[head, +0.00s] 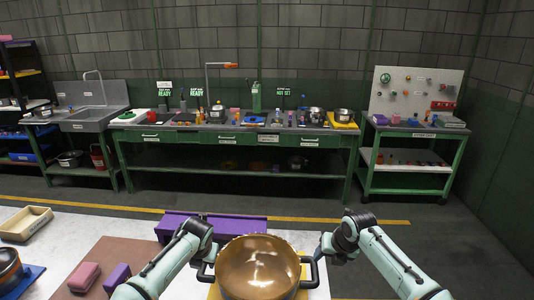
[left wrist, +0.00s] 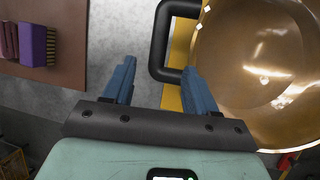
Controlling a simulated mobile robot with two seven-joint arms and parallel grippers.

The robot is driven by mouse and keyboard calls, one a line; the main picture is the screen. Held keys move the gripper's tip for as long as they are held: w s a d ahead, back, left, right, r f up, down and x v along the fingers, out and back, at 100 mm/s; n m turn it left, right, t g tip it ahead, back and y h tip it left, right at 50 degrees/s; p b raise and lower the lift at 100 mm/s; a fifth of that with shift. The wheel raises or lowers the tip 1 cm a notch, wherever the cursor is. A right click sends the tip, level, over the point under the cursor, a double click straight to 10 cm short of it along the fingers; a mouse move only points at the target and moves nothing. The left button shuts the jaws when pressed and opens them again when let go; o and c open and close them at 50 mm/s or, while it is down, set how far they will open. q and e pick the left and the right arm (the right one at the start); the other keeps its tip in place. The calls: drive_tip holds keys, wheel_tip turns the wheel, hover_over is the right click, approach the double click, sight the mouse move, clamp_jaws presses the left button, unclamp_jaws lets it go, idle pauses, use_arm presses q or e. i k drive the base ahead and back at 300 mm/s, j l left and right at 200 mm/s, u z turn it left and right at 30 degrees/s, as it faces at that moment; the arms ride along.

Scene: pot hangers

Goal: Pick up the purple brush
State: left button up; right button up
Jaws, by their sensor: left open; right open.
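The purple brush (head: 117,278) lies on a brown mat (head: 132,254) at the lower left of the head view. In the left wrist view the brush (left wrist: 33,45) shows tan bristles on its right side. My left gripper is to the right of the brush, beside the pot's left handle. In the left wrist view its fingers (left wrist: 158,78) are apart with nothing held between them, and the black handle (left wrist: 160,45) is just ahead. My right gripper (head: 326,246) is near the pot's right handle. It is open, though its fingertips are hard to make out.
A brass-coloured pot (head: 257,268) stands on a yellow mat in front of me. A pink block (head: 84,277) lies left of the brush. A purple box (head: 190,225) is behind the pot, a beige tray (head: 26,222) at far left. White tabletop separates tray and brown mat.

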sight(122, 274)
drive_tip(key=k+l, duration=0.25)
drive_tip(key=k, duration=0.2)
drive_tip(key=k+l, duration=0.25)
drive_tip(key=k, duration=0.2)
